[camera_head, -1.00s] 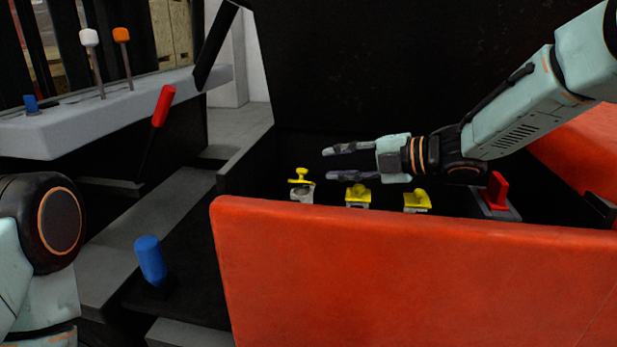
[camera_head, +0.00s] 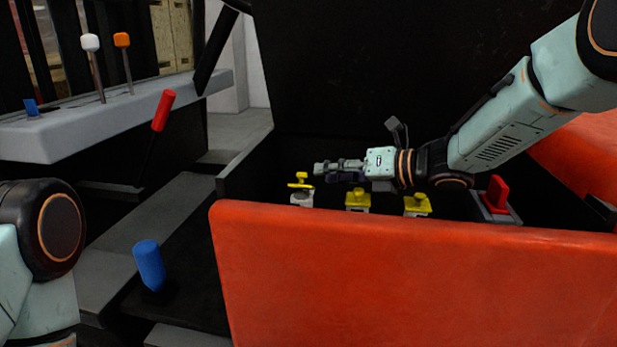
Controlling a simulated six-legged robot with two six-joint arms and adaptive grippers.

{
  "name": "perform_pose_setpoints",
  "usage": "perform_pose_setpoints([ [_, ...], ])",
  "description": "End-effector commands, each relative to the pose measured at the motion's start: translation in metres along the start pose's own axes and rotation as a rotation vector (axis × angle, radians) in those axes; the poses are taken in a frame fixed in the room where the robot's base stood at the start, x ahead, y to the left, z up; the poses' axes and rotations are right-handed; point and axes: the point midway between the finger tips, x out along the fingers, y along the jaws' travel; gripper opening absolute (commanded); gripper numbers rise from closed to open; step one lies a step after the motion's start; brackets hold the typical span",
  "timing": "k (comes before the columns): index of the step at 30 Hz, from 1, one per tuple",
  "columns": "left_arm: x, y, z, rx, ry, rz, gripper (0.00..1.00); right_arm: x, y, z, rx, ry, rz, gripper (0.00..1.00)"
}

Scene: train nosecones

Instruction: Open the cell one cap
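Three yellow caps sit in a row on pale fittings in the dark compartment behind the red panel: a left cap (camera_head: 301,185), a middle cap (camera_head: 358,200) and a right cap (camera_head: 417,205). No label shows which one is cell one. The left cap has a knob on a thin flat yellow part. My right gripper (camera_head: 322,168) points left, with its fingertips just right of the left cap and a small gap visible in the picture. Its fingers overlap in this view, so their opening is unclear. My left gripper is out of view.
The red panel (camera_head: 420,275) stands in front of the caps. A red switch (camera_head: 497,194) is right of them. A blue handle (camera_head: 149,265), a red lever (camera_head: 163,110) and a grey console (camera_head: 120,120) with small levers stand left.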

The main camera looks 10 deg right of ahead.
Motion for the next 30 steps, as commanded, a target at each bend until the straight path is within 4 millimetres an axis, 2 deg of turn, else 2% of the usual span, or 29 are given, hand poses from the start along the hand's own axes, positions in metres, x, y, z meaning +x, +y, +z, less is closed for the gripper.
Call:
perform_pose_setpoints([
  [6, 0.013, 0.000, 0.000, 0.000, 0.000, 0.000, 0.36, 0.037, -0.001, -0.003, -0.003, 0.004, 0.001, 0.31],
  [12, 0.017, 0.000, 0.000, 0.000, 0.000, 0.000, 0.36, 0.056, 0.000, -0.002, 0.000, 0.001, 0.001, 0.31],
  [23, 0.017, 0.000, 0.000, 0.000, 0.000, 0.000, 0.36, 0.061, 0.000, -0.001, 0.003, 0.001, 0.001, 0.31],
  [30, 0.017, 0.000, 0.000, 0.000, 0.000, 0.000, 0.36, 0.060, 0.000, -0.001, 0.003, 0.000, 0.001, 0.10],
])
